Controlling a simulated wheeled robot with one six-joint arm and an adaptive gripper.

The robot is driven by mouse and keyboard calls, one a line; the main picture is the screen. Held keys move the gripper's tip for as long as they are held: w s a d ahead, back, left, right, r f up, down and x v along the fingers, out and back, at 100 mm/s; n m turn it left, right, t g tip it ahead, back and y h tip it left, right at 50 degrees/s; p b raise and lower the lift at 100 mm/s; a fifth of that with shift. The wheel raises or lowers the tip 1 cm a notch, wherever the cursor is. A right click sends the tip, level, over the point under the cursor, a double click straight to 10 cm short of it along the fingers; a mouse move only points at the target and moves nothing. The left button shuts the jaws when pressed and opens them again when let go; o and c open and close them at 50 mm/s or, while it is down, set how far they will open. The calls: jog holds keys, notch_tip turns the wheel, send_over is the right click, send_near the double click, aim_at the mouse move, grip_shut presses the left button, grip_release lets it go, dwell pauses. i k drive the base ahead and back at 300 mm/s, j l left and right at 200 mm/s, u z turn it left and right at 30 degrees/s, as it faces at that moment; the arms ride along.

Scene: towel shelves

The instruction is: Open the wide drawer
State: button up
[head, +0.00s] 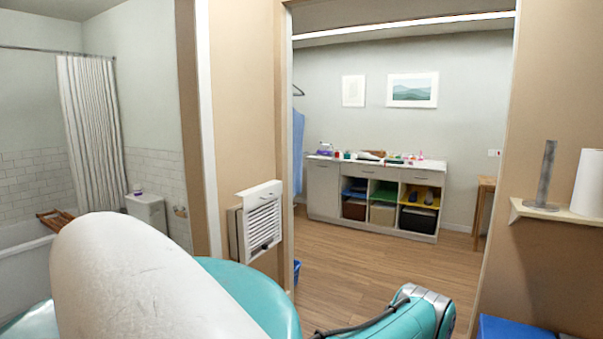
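A long grey-white cabinet (323,190) with a light top stands against the far wall of the room beyond the doorway. A narrow band of closed-looking drawer fronts (385,172) runs under its top, above open cubbies. I cannot tell at this distance which front is the wide drawer. The cubbies hold folded blue, green and yellow cloths with dark and tan bins below. Parts of my own arm, white and teal, fill the lower left and lower middle. My gripper's fingers are not in view.
A doorway with wood floor (370,262) leads to the cabinet. A white slatted wall unit (262,222) juts out left of it. A wall shelf (555,213) with a paper roll (587,185) and a blue box (515,328) are at right. A bathroom lies left.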

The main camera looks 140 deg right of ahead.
aim_at(363, 171)
jog(key=z, duration=5)
jog(key=i, duration=2.2)
jog(key=i+l, duration=0.1)
jog(key=i, duration=4.3)
